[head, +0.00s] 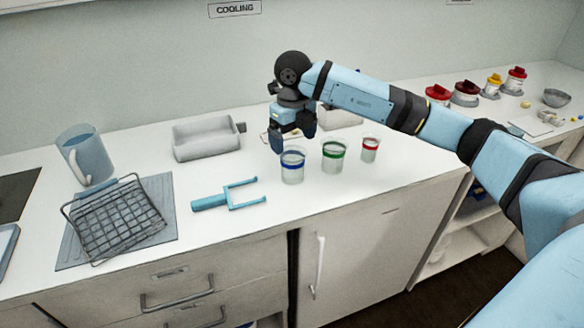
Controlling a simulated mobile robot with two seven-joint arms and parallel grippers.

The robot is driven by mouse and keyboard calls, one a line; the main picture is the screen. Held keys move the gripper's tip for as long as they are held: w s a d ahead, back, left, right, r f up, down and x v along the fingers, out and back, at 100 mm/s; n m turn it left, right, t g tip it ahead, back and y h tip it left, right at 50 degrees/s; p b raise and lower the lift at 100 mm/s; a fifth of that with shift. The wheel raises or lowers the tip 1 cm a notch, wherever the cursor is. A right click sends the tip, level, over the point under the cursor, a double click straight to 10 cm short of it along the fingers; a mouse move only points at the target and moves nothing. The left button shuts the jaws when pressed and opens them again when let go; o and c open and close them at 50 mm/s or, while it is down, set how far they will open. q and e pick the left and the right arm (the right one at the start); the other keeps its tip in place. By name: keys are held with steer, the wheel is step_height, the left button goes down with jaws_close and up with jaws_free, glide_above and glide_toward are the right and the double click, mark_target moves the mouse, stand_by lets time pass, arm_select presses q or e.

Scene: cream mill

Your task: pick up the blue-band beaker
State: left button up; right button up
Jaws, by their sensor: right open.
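The blue-band beaker (292,168) stands upright on the white counter, a clear cup with a blue band near its rim. My right gripper (291,147) is just above and behind it, fingers pointing down, open. The fingers partly overlap the beaker's rim in the picture, and I cannot tell whether they touch it. A green-band beaker (333,157) and a smaller red-band beaker (370,150) stand to its right. My left gripper is not in view.
A blue two-pronged tool (228,194) lies left of the beakers. A wire rack (115,222) on a grey mat, a jug (92,158) and a grey tray (206,143) are further left. Red- and yellow-lidded jars (466,93) stand at the far right. The counter's front edge is close to the beakers.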

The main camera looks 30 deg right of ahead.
mark_target(293, 166)
step_height(293, 166, down, 9)
steer(key=shift+r, duration=0.15)
steer(key=c, duration=0.8)
